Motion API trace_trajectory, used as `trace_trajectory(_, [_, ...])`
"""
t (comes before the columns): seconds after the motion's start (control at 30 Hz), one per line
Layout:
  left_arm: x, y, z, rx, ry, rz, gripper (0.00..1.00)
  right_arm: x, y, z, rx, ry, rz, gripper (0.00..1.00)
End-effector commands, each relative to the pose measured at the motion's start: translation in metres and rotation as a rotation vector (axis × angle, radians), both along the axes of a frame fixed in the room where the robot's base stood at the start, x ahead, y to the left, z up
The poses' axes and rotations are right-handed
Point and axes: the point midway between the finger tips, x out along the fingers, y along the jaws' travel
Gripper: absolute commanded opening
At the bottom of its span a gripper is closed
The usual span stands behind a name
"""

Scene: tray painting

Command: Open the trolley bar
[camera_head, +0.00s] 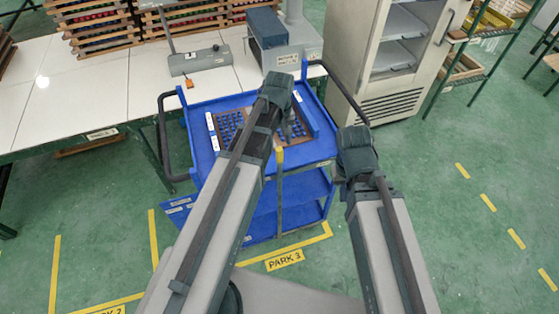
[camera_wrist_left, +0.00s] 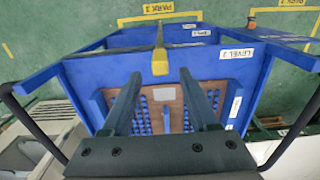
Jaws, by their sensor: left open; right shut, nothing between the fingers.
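The blue trolley (camera_head: 205,150) stands in front of the tables, with a tray of blue pieces (camera_head: 230,125) on its top deck. Its upright bar (camera_head: 279,190) with a yellow top is at the middle of the near side. In the left wrist view, the bar's yellow end (camera_wrist_left: 160,64) shows between and beyond my fingertips, apparently untouched. My left gripper (camera_head: 291,130) is open and empty above the top deck; its fingers show in the left wrist view (camera_wrist_left: 160,78). My right gripper (camera_head: 341,184) is shut and empty just right of the trolley; its fingertips are mostly hidden.
Dark side handles (camera_head: 163,140) stick out from the trolley. White tables (camera_head: 70,90) with stacked wooden trays (camera_head: 95,25) and a grey machine (camera_head: 290,50) stand behind. A white cabinet (camera_head: 385,60) is at the back right.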

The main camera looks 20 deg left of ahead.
Motion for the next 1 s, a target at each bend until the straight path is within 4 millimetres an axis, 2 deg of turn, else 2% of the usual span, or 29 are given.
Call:
trace_trajectory(0.03, [0.0,0.0,-0.015,0.0,0.0,0.0,0.6,0.0,0.0,-0.015,0.0,0.0,0.0,0.0])
trace_trajectory(0.4, [0.0,0.0,-0.066,0.0,0.0,0.0,0.6,0.0,0.0,-0.066,0.0,0.0,-0.001,0.0])
trace_trajectory(0.5, [0.0,0.0,-0.075,0.0,0.0,0.0,0.6,0.0,0.0,-0.074,0.0,0.0,-0.001,0.0])
trace_trajectory(0.9, [0.0,0.0,-0.078,0.0,0.0,0.0,0.6,0.0,0.0,-0.078,0.0,0.0,-0.001,0.0])
trace_trajectory(1.0, [0.0,0.0,-0.078,0.0,0.0,0.0,0.42,0.0,0.0,-0.078,0.0,0.0,-0.001,0.0])
